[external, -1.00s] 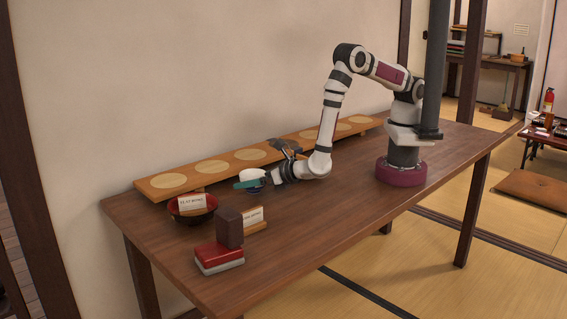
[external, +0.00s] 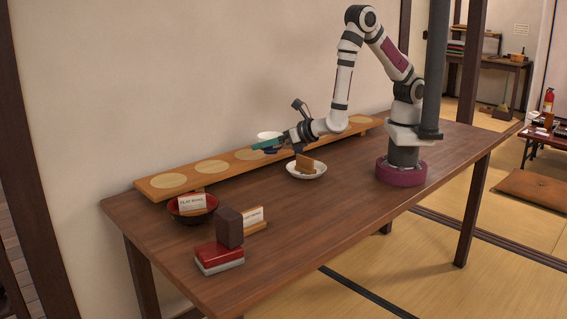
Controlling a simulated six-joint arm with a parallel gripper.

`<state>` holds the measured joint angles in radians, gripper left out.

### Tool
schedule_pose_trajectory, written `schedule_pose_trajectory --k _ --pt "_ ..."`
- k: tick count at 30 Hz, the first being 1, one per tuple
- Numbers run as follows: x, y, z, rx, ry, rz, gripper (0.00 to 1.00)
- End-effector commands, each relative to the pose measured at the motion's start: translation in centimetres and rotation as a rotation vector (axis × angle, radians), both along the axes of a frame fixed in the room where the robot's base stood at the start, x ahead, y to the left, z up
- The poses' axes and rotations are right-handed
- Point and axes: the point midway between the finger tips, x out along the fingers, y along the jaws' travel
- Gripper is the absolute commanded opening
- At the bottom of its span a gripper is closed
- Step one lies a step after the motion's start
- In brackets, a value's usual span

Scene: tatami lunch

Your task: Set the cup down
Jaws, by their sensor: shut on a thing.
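The cup (external: 268,135) has a white upper part and a dark blue lower part. My gripper (external: 265,145) is shut on it, with a green finger across its middle, hiding part of it. The cup looks upright, and appears in front of or above the long wooden board (external: 237,171). I cannot tell its exact height or whether it touches the board.
The board has several pale round spots. A white plate (external: 294,174) with a brown piece (external: 308,164) lies nearby. A labelled red-black bowl (external: 193,217), a card stand (external: 252,216) and a red-white box (external: 219,263) with a dark block (external: 229,228) stand at front left.

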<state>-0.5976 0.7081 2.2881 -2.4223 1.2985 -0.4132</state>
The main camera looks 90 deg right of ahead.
Motion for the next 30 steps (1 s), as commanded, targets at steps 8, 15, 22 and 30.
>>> schedule_pose_trajectory --k 8,15,22,30 --pt "-10.3 10.3 -1.5 0.005 0.007 0.050 0.35" --pt "-19.5 13.4 -2.2 -0.009 0.002 0.067 0.35" --pt "-21.0 13.4 -5.9 -0.018 0.000 0.063 0.35" --pt "-20.9 13.4 -10.3 -0.013 0.000 0.063 0.35"
